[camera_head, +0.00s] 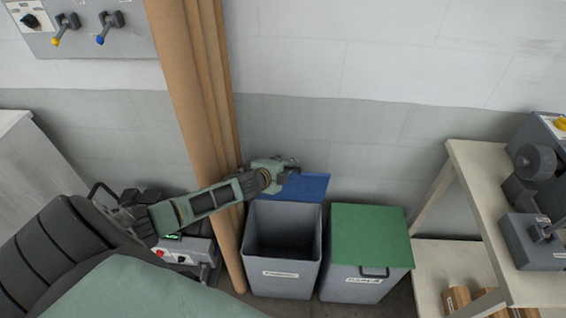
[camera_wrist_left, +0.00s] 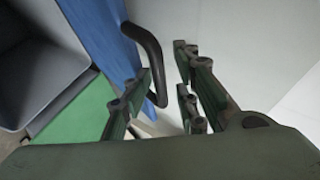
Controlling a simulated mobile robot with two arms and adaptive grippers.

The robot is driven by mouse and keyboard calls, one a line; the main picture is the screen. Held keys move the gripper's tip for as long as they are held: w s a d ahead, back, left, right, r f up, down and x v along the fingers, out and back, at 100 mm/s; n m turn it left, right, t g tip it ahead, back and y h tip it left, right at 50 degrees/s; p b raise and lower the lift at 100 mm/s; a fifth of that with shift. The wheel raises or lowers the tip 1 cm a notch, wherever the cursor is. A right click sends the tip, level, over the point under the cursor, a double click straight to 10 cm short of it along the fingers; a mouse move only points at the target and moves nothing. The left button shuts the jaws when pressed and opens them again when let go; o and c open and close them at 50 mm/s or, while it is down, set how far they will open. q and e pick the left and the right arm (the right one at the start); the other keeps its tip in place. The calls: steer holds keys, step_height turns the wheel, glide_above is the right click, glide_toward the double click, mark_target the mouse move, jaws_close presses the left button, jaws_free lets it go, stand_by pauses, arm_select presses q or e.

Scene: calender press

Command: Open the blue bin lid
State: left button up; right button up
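The blue lid (camera_head: 302,187) stands swung up and back behind the left grey bin (camera_head: 284,272), whose top is open and dark inside. In the left wrist view, the blue lid (camera_wrist_left: 104,42) runs along the left of the fingers, with its dark bar handle (camera_wrist_left: 155,62) reaching between them. My left gripper (camera_head: 293,166) is at the lid's upper edge. In the wrist view its fingers (camera_wrist_left: 162,92) are apart, with gaps beside the handle. Whether a finger touches the handle is unclear. My right gripper is not in view.
A grey bin with a shut green lid (camera_head: 370,235) stands right of the open bin. Tall brown rolls (camera_head: 193,110) lean on the wall behind my left arm. A pale shelf (camera_head: 480,190) with machines stands at the right.

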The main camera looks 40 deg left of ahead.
arm_select(q)
steer(key=v, duration=0.7)
steer(key=shift+s, duration=0.15)
stand_by(0.4)
